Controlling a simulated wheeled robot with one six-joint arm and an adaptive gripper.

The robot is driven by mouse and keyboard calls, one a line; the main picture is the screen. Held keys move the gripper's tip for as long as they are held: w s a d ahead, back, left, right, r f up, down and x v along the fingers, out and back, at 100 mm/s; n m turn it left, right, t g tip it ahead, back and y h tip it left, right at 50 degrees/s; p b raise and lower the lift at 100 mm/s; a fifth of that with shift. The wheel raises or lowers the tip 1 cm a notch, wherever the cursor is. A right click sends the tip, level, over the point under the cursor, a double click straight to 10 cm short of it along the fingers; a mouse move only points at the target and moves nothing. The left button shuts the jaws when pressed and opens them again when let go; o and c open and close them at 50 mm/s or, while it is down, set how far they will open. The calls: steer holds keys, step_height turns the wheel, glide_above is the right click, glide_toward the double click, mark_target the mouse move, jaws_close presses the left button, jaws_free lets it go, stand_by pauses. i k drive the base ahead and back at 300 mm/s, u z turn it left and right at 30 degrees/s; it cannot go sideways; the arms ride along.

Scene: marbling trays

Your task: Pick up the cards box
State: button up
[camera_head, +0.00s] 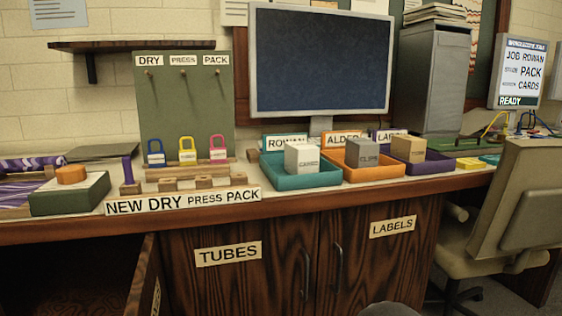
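The cards box (302,158) is a small whitish block with "CARDS" on its front. It stands upright in the teal tray (293,183), under the sign "ROWAN" (284,142), on the worktop in the middle of the view. Its front and top are clear; its lower edge is partly behind the tray's front wall. My gripper is not in view. A grey rounded shape (392,309) shows at the bottom edge; I cannot tell what it is.
Right of it, an orange tray (373,174) holds a grey clips box (362,153) and a purple tray (430,163) holds a tan box (408,148). A monitor (318,60) stands behind. A cabinet door (145,280) juts out at lower left; a chair (510,205) is at right.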

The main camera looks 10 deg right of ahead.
mark_target(301, 157)
steer(key=u, duration=0.8)
steer(key=k, duration=0.8)
steer(key=z, duration=1.2)
steer(key=i, duration=0.5)
